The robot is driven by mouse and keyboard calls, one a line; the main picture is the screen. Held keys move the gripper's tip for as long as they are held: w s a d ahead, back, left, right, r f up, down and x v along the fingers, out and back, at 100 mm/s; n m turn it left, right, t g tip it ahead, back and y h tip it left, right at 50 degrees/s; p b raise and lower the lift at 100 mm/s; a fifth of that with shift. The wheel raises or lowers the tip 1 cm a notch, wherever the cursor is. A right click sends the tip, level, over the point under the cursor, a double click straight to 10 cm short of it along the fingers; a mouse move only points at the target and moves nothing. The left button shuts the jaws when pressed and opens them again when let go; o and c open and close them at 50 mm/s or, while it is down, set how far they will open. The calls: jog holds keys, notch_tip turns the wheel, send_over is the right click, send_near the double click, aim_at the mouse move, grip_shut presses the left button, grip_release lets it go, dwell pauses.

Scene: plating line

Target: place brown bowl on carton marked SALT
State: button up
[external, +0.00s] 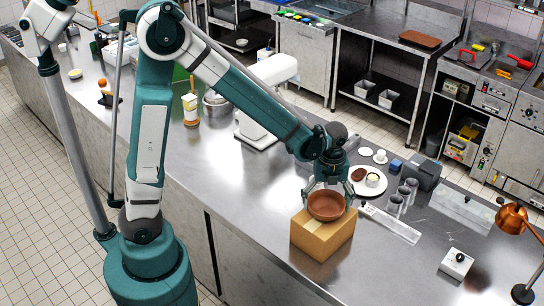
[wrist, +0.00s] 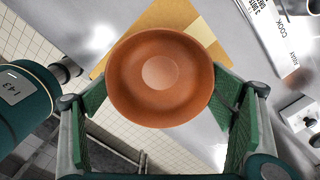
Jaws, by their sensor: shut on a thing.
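The brown bowl (external: 326,206) is upright at the top of a cardboard carton (external: 322,241) near the counter's front edge. I cannot tell whether it rests on the carton or is held just above it. No SALT marking is readable on the carton's visible faces. My gripper (external: 327,199) is shut on the bowl, one finger on each side. In the wrist view the bowl (wrist: 160,78) fills the space between the green finger pads of my gripper (wrist: 160,95), and part of the carton (wrist: 166,17) shows behind it.
A white plate with food (external: 369,181) lies just behind the carton. Metal cups (external: 395,204), a dark grey box (external: 422,173) and a clear tray (external: 466,210) stand to the right. A white switch box (external: 456,264) and a copper lamp (external: 511,219) are farther right. The counter left of the carton is clear.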

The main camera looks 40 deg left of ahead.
aim_at(325, 212)
jog(key=shift+f, duration=0.2)
jog(key=shift+f, duration=0.15)
jog(key=o, duration=1)
jog(key=shift+r, duration=6.15)
jog(key=shift+a, duration=0.15)
